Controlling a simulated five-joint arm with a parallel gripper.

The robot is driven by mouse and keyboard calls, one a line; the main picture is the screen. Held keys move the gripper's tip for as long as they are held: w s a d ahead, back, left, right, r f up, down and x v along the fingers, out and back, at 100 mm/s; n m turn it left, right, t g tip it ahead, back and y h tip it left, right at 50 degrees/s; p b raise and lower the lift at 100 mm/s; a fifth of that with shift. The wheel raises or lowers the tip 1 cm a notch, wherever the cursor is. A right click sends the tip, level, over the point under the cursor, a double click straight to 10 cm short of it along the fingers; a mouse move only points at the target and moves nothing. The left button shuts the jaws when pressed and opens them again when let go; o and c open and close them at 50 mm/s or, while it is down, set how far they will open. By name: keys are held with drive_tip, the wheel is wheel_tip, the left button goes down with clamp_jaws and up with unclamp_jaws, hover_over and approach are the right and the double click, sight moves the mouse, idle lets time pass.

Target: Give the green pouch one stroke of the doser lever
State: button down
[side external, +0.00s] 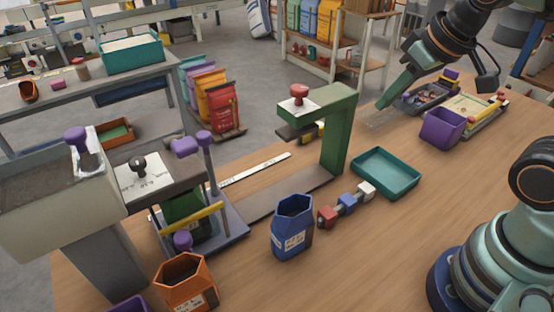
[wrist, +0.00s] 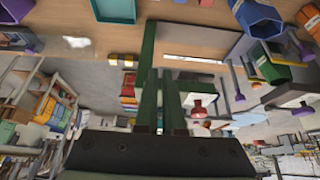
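The green pouch (side external: 182,208) stands in the filling stand at the left, partly hidden behind a yellow bar (side external: 190,221). The doser with its beige hopper (side external: 55,215) is beside and above it. Purple knobs show on the hopper (side external: 75,139), on the stand's upper part (side external: 186,147) and on a post (side external: 205,138); which one is the doser lever I cannot tell. My gripper (side external: 380,106) is at the upper right, above the table's far side, well away from the doser and holding nothing visible. Its green fingers (wrist: 162,75) show in the wrist view; their opening is unclear.
A green press frame (side external: 336,140) with a red knob (side external: 299,92) stands between my gripper and the doser. A blue pouch (side external: 292,228), an orange pouch (side external: 185,284), a teal tray (side external: 386,174) and a purple bin (side external: 442,127) are on the table.

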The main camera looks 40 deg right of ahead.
drive_tip(key=w+a+r+n+g+y, duration=0.1)
drive_tip(key=w+a+r+n, duration=0.1)
drive_tip(key=w+a+r, duration=0.4)
drive_tip(key=n+g, duration=0.3)
drive_tip(key=n, duration=0.2)
approach(182, 143)
drive_tip(key=shift+s+d+r+y, duration=0.15)
drive_tip(key=shift+s+d+y, duration=0.2)
drive_tip(key=shift+y, duration=0.05)
drive_tip(key=shift+t, duration=0.3)
drive_tip(key=shift+x, duration=3.5)
